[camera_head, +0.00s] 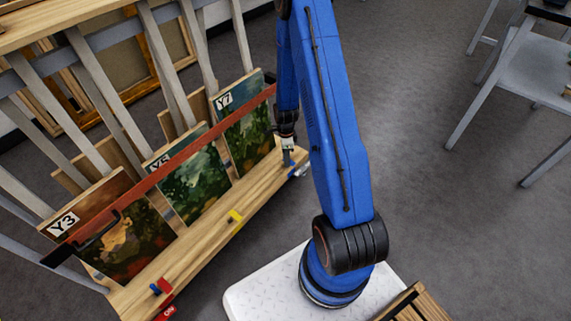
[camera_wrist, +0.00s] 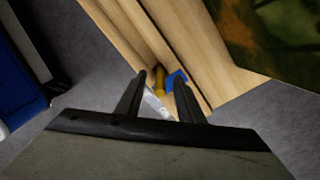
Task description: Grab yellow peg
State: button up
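A yellow peg (camera_wrist: 160,80) shows in the wrist view at the edge of the wooden ledge, beside a blue piece (camera_wrist: 177,77). My gripper (camera_wrist: 161,84) is open, with its two dark fingers on either side of the peg in the picture. I cannot tell whether the peg is level with the fingertips or beyond them. In the head view my gripper (camera_head: 287,157) is low at the right end of the ledge, in front of the Y7 painting (camera_head: 245,121). Another yellow piece (camera_head: 236,216) sits mid-ledge, away from my gripper.
The wooden rack ledge (camera_head: 200,248) also holds the Y5 (camera_head: 190,178) and Y3 (camera_head: 118,236) paintings behind a red bar (camera_head: 182,155). A blue peg (camera_head: 157,287) and red ON tag (camera_head: 166,313) are at its near end. A white tag (camera_wrist: 155,105) lies near my fingers.

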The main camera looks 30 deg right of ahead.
jog(key=shift+f, duration=0.45)
jog(key=shift+c, duration=0.7)
grip_shut()
jog(key=shift+r, duration=0.1)
